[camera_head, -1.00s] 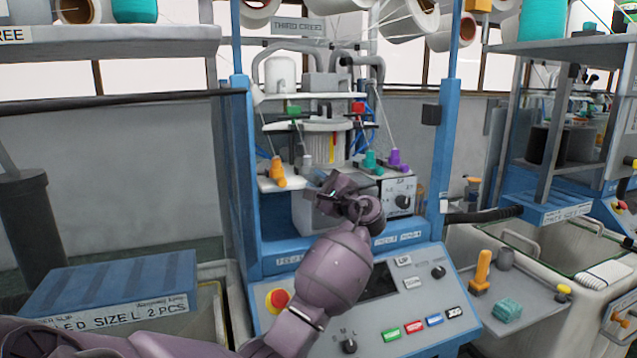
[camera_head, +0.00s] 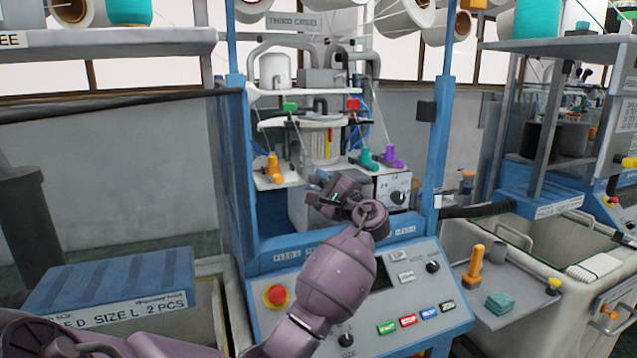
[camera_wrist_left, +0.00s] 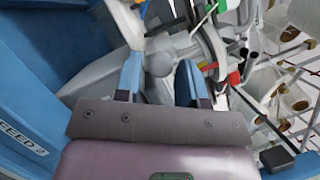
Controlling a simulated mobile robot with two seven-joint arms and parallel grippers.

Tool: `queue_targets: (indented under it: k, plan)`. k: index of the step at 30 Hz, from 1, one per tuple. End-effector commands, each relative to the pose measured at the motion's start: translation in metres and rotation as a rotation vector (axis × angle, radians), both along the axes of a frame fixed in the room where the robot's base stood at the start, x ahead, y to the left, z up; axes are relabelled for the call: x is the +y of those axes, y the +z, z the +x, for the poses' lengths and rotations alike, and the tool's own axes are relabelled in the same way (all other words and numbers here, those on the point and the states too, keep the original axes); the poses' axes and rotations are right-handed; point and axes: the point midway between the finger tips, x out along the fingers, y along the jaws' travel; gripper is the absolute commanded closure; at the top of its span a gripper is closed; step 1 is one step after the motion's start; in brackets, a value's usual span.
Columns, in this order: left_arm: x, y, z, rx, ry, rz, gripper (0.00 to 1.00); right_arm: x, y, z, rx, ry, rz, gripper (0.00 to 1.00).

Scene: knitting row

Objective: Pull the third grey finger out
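The knitting machine stands in the middle of the head view, with an orange finger (camera_head: 274,169), a teal finger (camera_head: 366,159) and a purple finger (camera_head: 391,157) on its white shelf. A small grey finger (camera_head: 307,168) shows between orange and teal, partly hidden by my left gripper (camera_head: 322,180). In the left wrist view, a grey rounded finger (camera_wrist_left: 158,66) lies between the two blue fingertips of my left gripper (camera_wrist_left: 158,82). The fingertips are apart, and I see no clear contact. My right gripper is in neither view.
Blue machine posts (camera_head: 430,160) flank the work space. A control panel (camera_head: 370,300) with a red button (camera_head: 277,295) lies below my arm. A side tray (camera_head: 520,300) at right holds an orange peg (camera_head: 474,264) and a teal block (camera_head: 499,303). Yarn cones hang above.

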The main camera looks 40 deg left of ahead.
Motion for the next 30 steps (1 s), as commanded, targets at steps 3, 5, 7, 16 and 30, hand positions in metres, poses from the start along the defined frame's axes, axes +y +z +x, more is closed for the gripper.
queue_targets:
  k: [3,5,7,16,30]
  plan:
    - [0.001,0.001,0.000,-0.001,0.000,0.001,0.63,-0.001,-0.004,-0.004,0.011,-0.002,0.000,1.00]
    - [0.000,0.001,0.000,-0.001,0.000,0.001,0.63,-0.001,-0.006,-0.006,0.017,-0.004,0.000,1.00]
    - [-0.001,0.001,0.000,-0.001,-0.001,0.001,0.63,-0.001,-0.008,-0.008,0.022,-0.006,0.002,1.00]
    - [-0.041,-0.010,-0.006,-0.001,-0.003,0.000,0.63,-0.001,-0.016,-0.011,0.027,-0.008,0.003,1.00]
    - [-0.102,-0.022,-0.015,-0.001,-0.001,0.001,0.63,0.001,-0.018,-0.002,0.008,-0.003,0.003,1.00]
